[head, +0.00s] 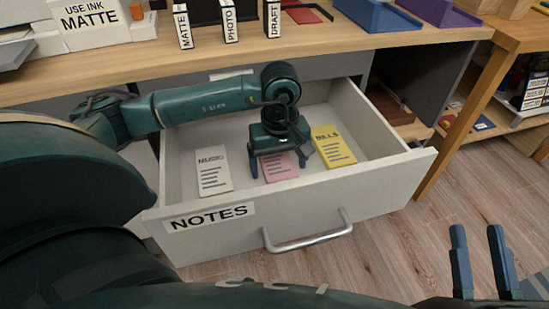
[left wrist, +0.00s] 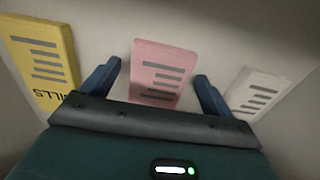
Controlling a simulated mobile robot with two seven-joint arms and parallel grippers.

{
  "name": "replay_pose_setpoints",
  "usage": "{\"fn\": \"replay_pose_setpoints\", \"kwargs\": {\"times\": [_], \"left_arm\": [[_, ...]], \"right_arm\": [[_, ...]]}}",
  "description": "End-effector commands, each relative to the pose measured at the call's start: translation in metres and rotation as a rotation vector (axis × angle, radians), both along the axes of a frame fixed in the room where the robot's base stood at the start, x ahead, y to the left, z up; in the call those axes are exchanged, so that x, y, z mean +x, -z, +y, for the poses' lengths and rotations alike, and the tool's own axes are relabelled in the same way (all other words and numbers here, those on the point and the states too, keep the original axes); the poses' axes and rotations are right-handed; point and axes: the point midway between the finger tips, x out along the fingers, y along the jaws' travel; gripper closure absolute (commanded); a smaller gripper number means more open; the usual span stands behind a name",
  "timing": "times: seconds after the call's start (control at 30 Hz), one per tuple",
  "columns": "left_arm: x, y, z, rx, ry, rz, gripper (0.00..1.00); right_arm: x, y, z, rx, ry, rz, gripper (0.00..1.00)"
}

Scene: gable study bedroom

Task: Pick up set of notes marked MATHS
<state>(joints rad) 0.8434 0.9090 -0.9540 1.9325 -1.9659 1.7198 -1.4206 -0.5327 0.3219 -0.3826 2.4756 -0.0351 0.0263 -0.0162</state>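A pink set of notes (head: 281,167) lies in the middle of the open drawer, between a white set marked MUSIC (head: 212,172) and a yellow set marked BILLS (head: 333,146). The title of the pink set is hidden by my gripper in both views. My left gripper (head: 279,167) is open, pointing down over the pink set. In the left wrist view the pink set (left wrist: 161,72) shows between the two spread fingers, with gaps at both sides. My right gripper (head: 477,232) is open and empty, outside the drawer at the lower right.
The drawer (head: 370,190) is pulled out, with a NOTES label and a metal handle (head: 307,232); its walls surround my left gripper. The desk top (head: 350,55) above carries upright boxes, trays and an ink carton. Open shelves stand at right.

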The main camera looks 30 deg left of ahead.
Motion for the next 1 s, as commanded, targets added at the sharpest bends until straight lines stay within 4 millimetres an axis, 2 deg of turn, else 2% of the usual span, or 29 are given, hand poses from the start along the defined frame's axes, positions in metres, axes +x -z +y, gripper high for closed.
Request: {"fn": "replay_pose_setpoints", "kwargs": {"times": [0.07, 0.57, 0.83, 0.97, 1.0], "left_arm": [[0.0, 0.0, 0.0, 0.0, 0.0, 0.0, 0.2], [0.0, -0.001, 0.0, 0.0, 0.0, 0.0, 0.61], [0.0, -0.004, 0.0, -0.001, 0.0, -0.002, 0.62], [0.001, -0.022, 0.0, 0.0, -0.001, -0.005, 0.62], [0.001, -0.03, 0.0, 0.001, -0.001, -0.005, 0.62]], "right_arm": [[0.0, 0.0, 0.0, 0.0, 0.001, 0.0, 0.68], [0.0, 0.001, -0.001, 0.0, 0.003, 0.003, 0.68], [0.0, 0.001, 0.0, 0.0, 0.003, 0.009, 0.68], [-0.001, 0.0, 0.0, 0.003, 0.003, 0.037, 0.68], [-0.004, 0.008, 0.001, 0.012, 0.005, 0.089, 0.68]]}}
